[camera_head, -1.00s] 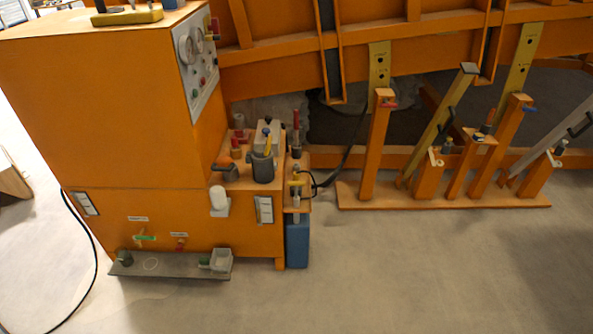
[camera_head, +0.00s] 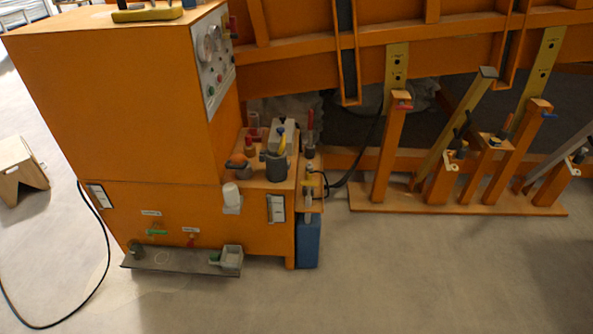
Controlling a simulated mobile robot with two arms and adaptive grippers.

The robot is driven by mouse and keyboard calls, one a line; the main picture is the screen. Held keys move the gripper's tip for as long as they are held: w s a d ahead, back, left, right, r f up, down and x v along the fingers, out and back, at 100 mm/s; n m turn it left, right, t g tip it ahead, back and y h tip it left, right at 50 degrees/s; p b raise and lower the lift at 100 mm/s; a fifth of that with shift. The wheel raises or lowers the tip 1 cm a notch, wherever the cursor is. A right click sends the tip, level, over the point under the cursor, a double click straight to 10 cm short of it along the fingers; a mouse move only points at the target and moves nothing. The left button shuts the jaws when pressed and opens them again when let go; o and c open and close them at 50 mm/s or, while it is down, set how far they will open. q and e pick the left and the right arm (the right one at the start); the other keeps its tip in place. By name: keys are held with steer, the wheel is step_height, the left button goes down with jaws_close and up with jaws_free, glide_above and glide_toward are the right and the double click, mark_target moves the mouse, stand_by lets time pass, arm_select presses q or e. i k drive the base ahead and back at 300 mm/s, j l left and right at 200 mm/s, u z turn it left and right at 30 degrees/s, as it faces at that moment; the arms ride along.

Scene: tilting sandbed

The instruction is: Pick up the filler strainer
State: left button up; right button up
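I cannot tell for sure which item is the filler strainer. A dark grey cup-shaped part (camera_head: 276,166) with a yellow piece in its top stands on the side ledge of the orange cabinet (camera_head: 120,110). A small light grey open box (camera_head: 231,257) sits at the right end of a low grey shelf (camera_head: 170,264) at the cabinet's foot. A white cup-like part (camera_head: 231,193) is fixed to the cabinet front below the ledge. Neither of my grippers is in view, so nothing is seen held.
A blue container (camera_head: 309,243) stands on the floor beside the cabinet's right side. An orange base (camera_head: 460,206) with upright posts and levers stands at the right. A black cable (camera_head: 103,240) lies on the floor at left, near a wooden stool (camera_head: 20,170). The front floor is clear.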

mark_target(309, 166)
steer(key=i+l+u, duration=0.15)
steer(key=u, duration=0.2)
steer(key=i+l+u, duration=0.1)
steer(key=u, duration=0.25)
steer(key=i+l+u, duration=0.1)
steer(key=u, duration=0.25)
steer(key=i+l+u, duration=0.25)
steer(key=l, duration=0.65)
steer(key=i+l+u, duration=0.1)
steer(key=l+u, duration=0.15)
steer(key=l, duration=0.7)
steer(key=l+u, duration=0.25)
steer(key=l, duration=0.7)
